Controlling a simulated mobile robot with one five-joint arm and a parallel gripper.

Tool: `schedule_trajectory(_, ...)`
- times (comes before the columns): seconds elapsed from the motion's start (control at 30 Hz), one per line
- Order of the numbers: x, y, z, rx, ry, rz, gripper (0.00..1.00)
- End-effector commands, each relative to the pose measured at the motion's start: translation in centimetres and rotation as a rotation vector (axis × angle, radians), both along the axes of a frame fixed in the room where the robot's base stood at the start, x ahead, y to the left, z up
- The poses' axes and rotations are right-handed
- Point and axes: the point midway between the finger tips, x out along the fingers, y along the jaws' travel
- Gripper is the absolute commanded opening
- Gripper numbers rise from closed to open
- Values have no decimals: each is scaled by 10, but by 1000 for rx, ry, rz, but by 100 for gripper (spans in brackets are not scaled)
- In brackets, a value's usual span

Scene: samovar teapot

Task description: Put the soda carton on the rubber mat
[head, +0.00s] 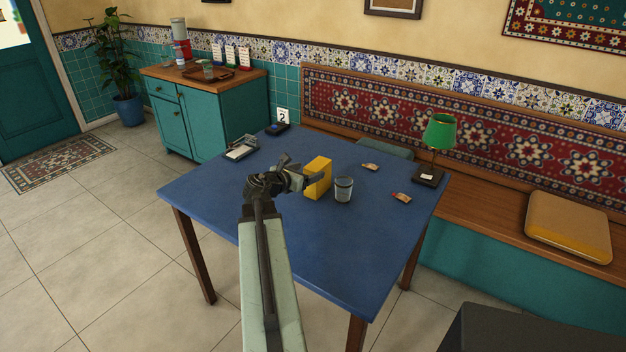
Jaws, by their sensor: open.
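A yellow box, which looks like the soda carton (318,187), stands upright near the middle of the blue table. My gripper (304,171) is open at its left side. One finger reaches across the carton's near face and the other is to the left and farther back. I cannot tell whether either finger touches it. No rubber mat can be told for sure.
A glass (343,189) stands just right of the carton. A green lamp (440,134) is at the right corner, with two small packets (401,197) nearby. A grey item (241,148) lies at the far left. The table's (330,250) front is clear.

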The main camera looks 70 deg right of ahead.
Motion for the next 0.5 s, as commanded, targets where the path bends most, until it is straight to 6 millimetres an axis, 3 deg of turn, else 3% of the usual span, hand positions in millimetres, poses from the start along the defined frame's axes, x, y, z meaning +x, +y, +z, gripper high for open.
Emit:
schedule_trajectory(0.13,-5,-19,-7,0,1,-2,75)
schedule_trajectory(0.37,-6,-30,-11,0,0,-1,75)
schedule_trajectory(0.5,-10,-54,-20,1,-2,-3,75)
